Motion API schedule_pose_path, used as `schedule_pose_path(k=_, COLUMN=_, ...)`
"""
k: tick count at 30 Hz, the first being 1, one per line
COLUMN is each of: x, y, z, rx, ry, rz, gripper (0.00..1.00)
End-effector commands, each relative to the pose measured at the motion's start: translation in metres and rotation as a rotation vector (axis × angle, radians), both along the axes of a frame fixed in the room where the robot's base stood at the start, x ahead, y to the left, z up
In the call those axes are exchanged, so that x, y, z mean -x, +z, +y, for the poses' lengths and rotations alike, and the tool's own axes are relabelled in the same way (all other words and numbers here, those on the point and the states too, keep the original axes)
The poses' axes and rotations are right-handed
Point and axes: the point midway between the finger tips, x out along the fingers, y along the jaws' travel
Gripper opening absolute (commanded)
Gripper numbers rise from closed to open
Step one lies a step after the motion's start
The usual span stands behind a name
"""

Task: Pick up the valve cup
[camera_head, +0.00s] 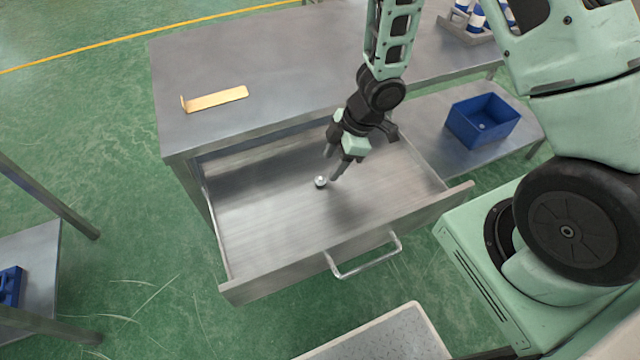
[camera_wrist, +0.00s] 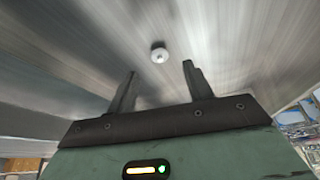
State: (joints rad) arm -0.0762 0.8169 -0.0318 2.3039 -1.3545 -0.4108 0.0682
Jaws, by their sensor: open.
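The valve cup (camera_head: 320,182) is a small pale round piece lying on the bare metal floor of the open drawer (camera_head: 260,205). In the wrist view the valve cup (camera_wrist: 159,54) lies beyond the fingertips, roughly centred between them. My gripper (camera_head: 331,167) is inside the drawer space, just above and to the right of the valve cup in the head view. Its two fingers are spread and empty, as the wrist view of my gripper (camera_wrist: 158,70) shows. I cannot tell the exact gap between the fingertips and the cup.
The drawer's front wall with its handle (camera_head: 365,262) is nearest, with side walls around. A tan plate (camera_head: 215,99) lies on the metal bench (camera_head: 180,65). A blue bin (camera_head: 483,122) stands on a lower surface at right. The rest of the drawer floor is clear.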

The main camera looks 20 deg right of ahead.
Motion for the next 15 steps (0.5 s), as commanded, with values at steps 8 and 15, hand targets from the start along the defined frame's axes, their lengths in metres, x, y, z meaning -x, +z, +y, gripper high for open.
schedule_pose_path(k=8, x=-0.002, y=-0.028, z=0.012, rx=0.003, ry=0.002, rz=0.002, gripper=0.51)
schedule_pose_path(k=15, x=-0.005, y=-0.049, z=0.020, rx=0.002, ry=0.000, rz=0.000, gripper=0.51)
